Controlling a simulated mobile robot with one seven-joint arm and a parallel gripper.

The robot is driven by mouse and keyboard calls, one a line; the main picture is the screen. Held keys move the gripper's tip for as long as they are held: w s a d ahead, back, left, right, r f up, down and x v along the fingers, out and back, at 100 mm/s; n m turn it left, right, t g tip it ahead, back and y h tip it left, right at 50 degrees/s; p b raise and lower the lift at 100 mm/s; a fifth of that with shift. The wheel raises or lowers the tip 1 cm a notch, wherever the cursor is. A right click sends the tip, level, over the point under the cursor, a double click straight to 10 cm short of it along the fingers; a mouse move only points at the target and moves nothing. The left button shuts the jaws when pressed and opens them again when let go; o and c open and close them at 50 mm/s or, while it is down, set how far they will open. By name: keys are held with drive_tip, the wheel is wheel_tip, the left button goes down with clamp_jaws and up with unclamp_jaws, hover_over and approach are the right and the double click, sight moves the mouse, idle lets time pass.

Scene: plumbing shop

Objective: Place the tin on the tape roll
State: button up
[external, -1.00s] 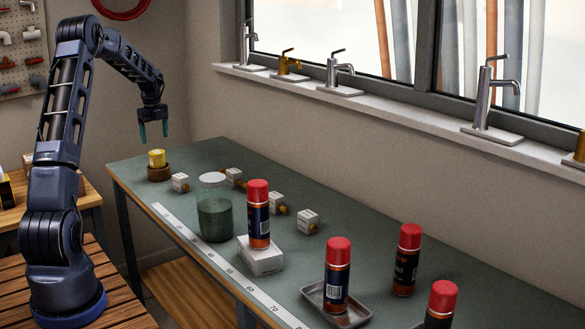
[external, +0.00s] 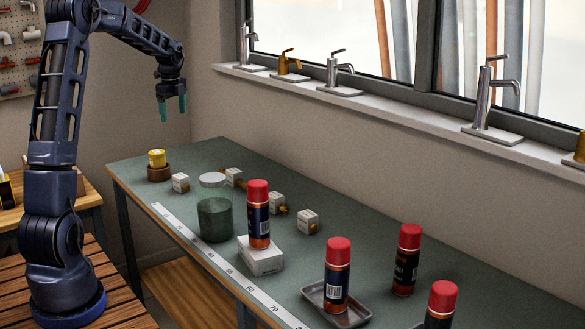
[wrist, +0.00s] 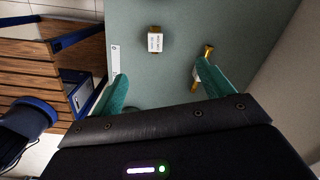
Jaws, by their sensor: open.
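The yellow tin (external: 157,158) sits upright on top of the brown tape roll (external: 159,174) at the far left end of the green bench in the external view. The tin looks level and rests within the roll's outline. My gripper (external: 173,108) is open and empty, pointing down, well above and to the right of the tin, touching nothing. In the wrist view its teal fingers (wrist: 162,72) are spread apart with nothing held between them. The tin cannot be made out there; a dark bit just above the gripper's bar is too hidden to tell.
Small white boxes with brass fittings (external: 180,182) stand near the roll, one also in the wrist view (wrist: 155,42). A green jar (external: 214,215) and several red-capped cans (external: 337,275) stand further right. Taps (external: 334,75) line the window sill (external: 390,108).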

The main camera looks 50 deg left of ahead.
drive_tip(key=s+d+r+n+t, duration=0.15)
drive_tip(key=s+d+r, duration=0.25)
drive_tip(key=d, duration=0.6)
drive_tip(key=s+d+r+n, duration=0.3)
drive_tip(key=d, duration=0.6)
drive_tip(key=s+d+r+n+t, duration=0.15)
drive_tip(key=s+d+r, duration=0.25)
drive_tip(key=d, duration=0.6)
drive_tip(key=s+d+f+n, duration=0.2)
drive_tip(key=s+d+n, duration=0.1)
drive_tip(key=s+d, duration=0.4)
drive_tip(key=s+d+f+n+t, duration=0.1)
drive_tip(key=s+d+n, duration=0.3)
drive_tip(key=s+d, duration=0.4)
drive_tip(key=s+f, duration=0.1)
drive_tip(key=s, duration=0.4)
drive_tip(key=shift+d+f+h, duration=0.3)
drive_tip(key=shift+f+h, duration=0.05)
drive_tip(key=shift+h, duration=0.05)
